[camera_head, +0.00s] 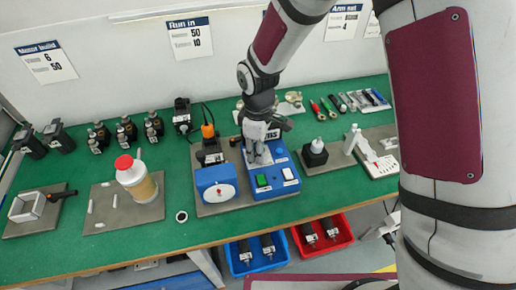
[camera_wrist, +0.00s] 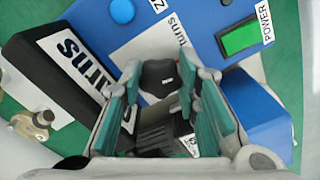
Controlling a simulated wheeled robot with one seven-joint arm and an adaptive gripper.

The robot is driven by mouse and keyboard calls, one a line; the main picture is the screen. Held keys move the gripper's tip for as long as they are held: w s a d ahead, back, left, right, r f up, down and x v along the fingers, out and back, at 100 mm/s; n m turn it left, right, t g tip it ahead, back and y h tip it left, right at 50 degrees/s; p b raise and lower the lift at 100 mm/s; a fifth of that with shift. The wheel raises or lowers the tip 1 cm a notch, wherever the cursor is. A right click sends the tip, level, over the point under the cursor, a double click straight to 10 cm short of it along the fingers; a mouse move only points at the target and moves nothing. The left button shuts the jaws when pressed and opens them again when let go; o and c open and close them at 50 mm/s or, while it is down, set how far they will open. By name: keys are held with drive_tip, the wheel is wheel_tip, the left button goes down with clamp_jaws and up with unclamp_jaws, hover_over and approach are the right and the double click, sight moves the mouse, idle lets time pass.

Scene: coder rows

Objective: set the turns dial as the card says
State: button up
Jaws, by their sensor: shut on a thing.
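My gripper (camera_head: 258,152) is down over the blue box (camera_head: 278,183) in the middle of the bench. In the wrist view my gripper (camera_wrist: 160,85) is shut on a dark dial (camera_wrist: 160,74) between its fingertips. A partly hidden "Turns" label runs beside the dial. A black unit marked "Turns" (camera_wrist: 65,65) stands to the left; its readout cannot be read. Wall cards are headed "Run in" (camera_head: 190,40), with 50 and 10, "Motor build" (camera_head: 46,64), with 6 and 50, and "Arm set" (camera_head: 343,24), with a 4; their smaller words are blurred.
The box has a green POWER switch (camera_wrist: 240,38) and a blue button (camera_wrist: 122,11). A blue-and-white winder (camera_head: 216,184) sits close left. A red-capped bottle (camera_head: 136,176) is further left, a black block (camera_head: 314,153) to the right. Blue (camera_head: 240,270) and red (camera_head: 341,243) bins are below.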

drive_tip(key=m, duration=0.5)
drive_tip(key=shift+m+p, duration=0.55)
drive_tip(key=shift+m, duration=1.85)
drive_tip(key=o, duration=0.9)
wheel_tip(320, 180, up, 12)
